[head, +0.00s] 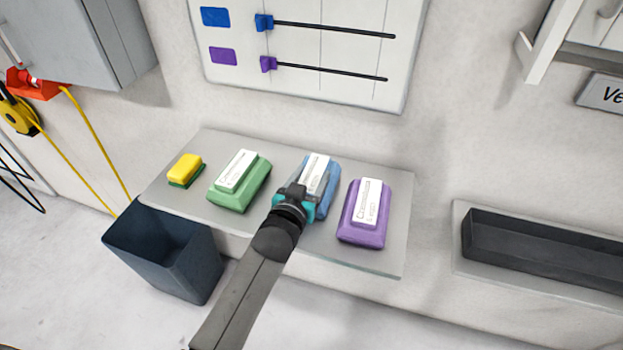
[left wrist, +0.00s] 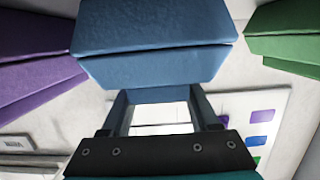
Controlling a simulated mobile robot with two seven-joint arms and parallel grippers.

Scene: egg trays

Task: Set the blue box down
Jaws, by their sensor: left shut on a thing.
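The blue box (head: 330,182) has a white label on top and is between the green and purple boxes, over the grey shelf (head: 385,262). My left gripper (head: 296,199) is shut on its near side, and hides part of it. In the left wrist view the blue box (left wrist: 155,62) fills the top middle, with my gripper fingers (left wrist: 157,100) at its edge. I cannot tell whether its underside touches the shelf. My right gripper is not in view.
A green box (head: 252,190) and a yellow-and-green sponge (head: 186,169) sit to the left. A purple box (head: 376,232) sits close on the right. A dark bin (head: 165,262) stands below left. A wall board (head: 350,85) hangs behind. A black trough (head: 545,250) is at right.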

